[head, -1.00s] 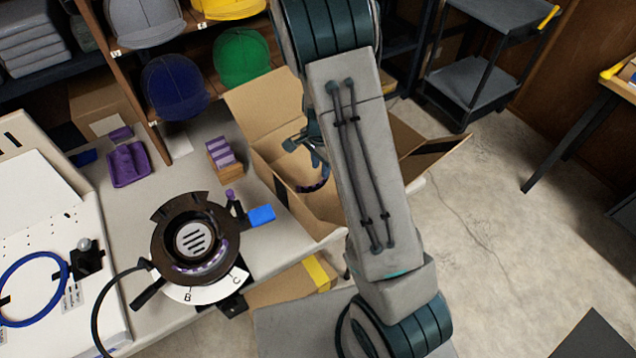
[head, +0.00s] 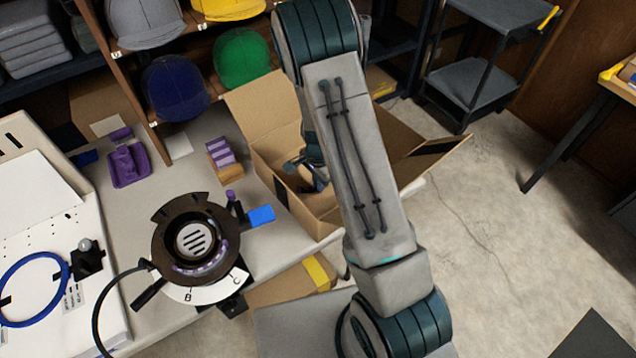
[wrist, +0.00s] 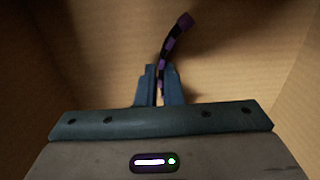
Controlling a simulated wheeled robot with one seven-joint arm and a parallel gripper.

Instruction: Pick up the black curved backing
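The black curved backing (wrist: 172,45) is a thin, bent strip with purple patches. In the wrist view it stands out between the two fingertips of my gripper (wrist: 159,82) and curves up to the right. The fingers are close together with the strip between them, and they look shut on it. In the head view my gripper (head: 308,172) is down inside the open cardboard box (head: 262,148), partly hidden behind my arm. The strip is hard to make out there.
The box's brown walls (wrist: 60,60) surround my gripper. To the left on the table are a round dark cap press (head: 165,240), a purple-topped block stack (head: 222,155) and a blue hoop (head: 35,290). Shelves of caps (head: 175,88) stand behind.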

